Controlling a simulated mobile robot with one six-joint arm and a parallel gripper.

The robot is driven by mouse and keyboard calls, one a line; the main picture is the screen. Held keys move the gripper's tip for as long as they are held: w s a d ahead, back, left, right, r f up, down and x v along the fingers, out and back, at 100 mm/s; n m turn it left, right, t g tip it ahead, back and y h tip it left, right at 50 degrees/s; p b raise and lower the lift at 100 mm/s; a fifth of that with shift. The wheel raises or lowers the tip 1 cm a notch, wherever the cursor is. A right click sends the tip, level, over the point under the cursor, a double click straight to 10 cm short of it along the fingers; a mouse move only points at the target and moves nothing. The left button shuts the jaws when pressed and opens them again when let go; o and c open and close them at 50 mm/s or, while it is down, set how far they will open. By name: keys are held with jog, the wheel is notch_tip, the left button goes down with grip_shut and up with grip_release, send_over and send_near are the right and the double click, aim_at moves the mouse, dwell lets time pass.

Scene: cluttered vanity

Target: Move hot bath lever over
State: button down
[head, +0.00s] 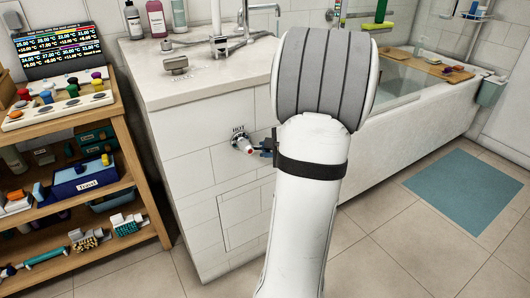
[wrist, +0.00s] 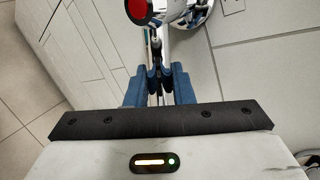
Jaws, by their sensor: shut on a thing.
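The hot bath lever (head: 243,143) is on the white tiled side of the vanity, on a round chrome plate under a "HOT" label. It has a red part, which shows large at the top of the wrist view as a red disc (wrist: 138,10) beside the chrome fitting. A thin dark lever arm (wrist: 156,42) runs from the fitting down between my fingertips. My gripper (wrist: 160,82), with blue fingers, is shut on that lever arm. In the head view my gripper (head: 268,147) is at the lever's right, partly hidden by my arm.
A wooden shelf unit (head: 140,170) with bins and small items stands to the left. The vanity top (head: 185,88) holds bottles and a faucet. Behind my arm is the bathtub (head: 425,115) with a wooden board. A blue mat (head: 470,195) lies on open floor at right.

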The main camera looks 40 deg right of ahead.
jog(key=shift+w+a+r, duration=0.15)
jog(key=c, duration=1.5)
grip_release()
jog(key=shift+o, duration=1)
jog(key=shift+s+r, duration=0.15)
jog(key=shift+s, duration=0.2)
jog(key=p+v, duration=0.2)
jog(key=v, duration=0.5)
jog(key=shift+s, duration=0.1)
